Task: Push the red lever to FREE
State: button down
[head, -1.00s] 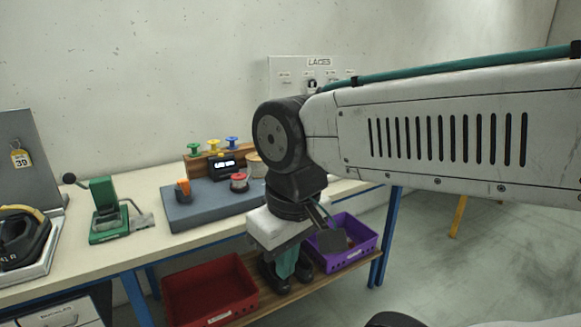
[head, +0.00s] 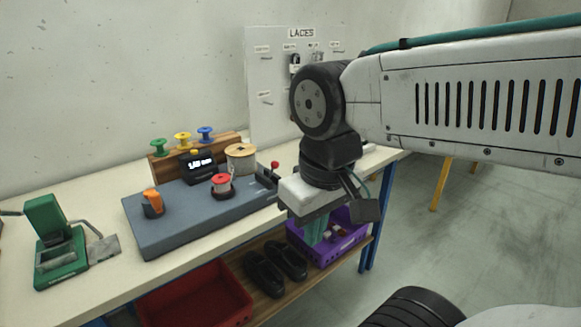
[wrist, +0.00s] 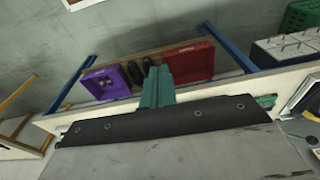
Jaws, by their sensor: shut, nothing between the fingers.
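A small red knob (head: 275,165), which looks like the red lever's end, stands at the right end of a long grey machine (head: 165,232) on the bench. No FREE marking is readable. My gripper (head: 314,240) hangs pointing down in front of the bench's front edge, right of and nearer than the red knob, apart from it. Its green fingers are together and empty. In the wrist view the shut fingers (wrist: 156,76) point toward the lower shelf; the lever is not seen there.
A green press (head: 60,240) stands left. A LACES board (head: 270,100) stands behind. Below are a red crate (head: 240,295), black shoes (head: 265,275) and a purple crate (head: 345,245).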

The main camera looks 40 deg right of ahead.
jog(key=w+d+f+m+t+y, duration=0.25)
jog(key=w+m+y, duration=0.55)
jog(key=w+m, duration=0.55)
jog(key=w+d+f+m+t+h, duration=0.1)
jog(key=w+d+f+m+t, duration=0.1)
jog(key=d+m, duration=0.3)
jog(key=w+d+f+m+t+h, duration=0.1)
jog(key=w+d+f+m+t, duration=0.2)
jog(key=d+m, duration=0.3)
jog(key=w+d+f+m+t+h, duration=0.1)
jog(key=w+d+f+m+t, duration=0.1)
jog(key=d, duration=1)
jog(key=w+m+t, duration=0.1)
jog(key=w+m, duration=0.1)
jog(key=m, duration=0.1)
jog(key=shift+d+f+t, duration=0.15)
jog(key=shift+t, duration=0.2)
